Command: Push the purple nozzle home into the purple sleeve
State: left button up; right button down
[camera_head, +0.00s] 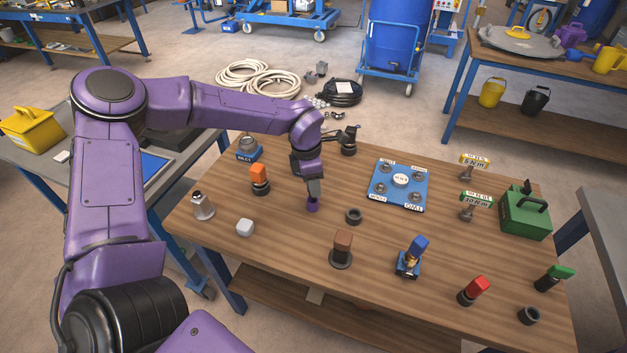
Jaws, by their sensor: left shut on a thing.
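My left gripper (313,193) points down over the middle of the wooden table, its fingers shut. A small purple piece (312,206) shows right at the fingertips, close to or at the tabletop. I take the held thing to be the purple nozzle, but its body is mostly hidden by the fingers. I cannot tell the nozzle from the purple sleeve here, nor how deep one sits in the other. My right gripper is not in view.
On the wooden table (290,262), an empty dark ring (354,215) lies just right of the gripper. An orange-topped piece (259,180) stands to the left, a brown-topped one (342,248) in front. A blue plate (398,185) and a green box (525,212) are further right.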

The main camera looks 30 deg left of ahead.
pick_arm(q)
jog(key=shift+f+b, duration=1.35)
jog(key=shift+f, duration=0.75)
jog(key=o, duration=1.1)
jog(key=shift+f, duration=0.1)
jog(key=shift+o, duration=0.2)
jog(key=r, duration=0.7)
jog(key=s+a+r+b, duration=0.1)
jog(key=r, duration=0.2)
jog(key=shift+r, duration=0.25)
jog(key=shift+w, duration=0.1)
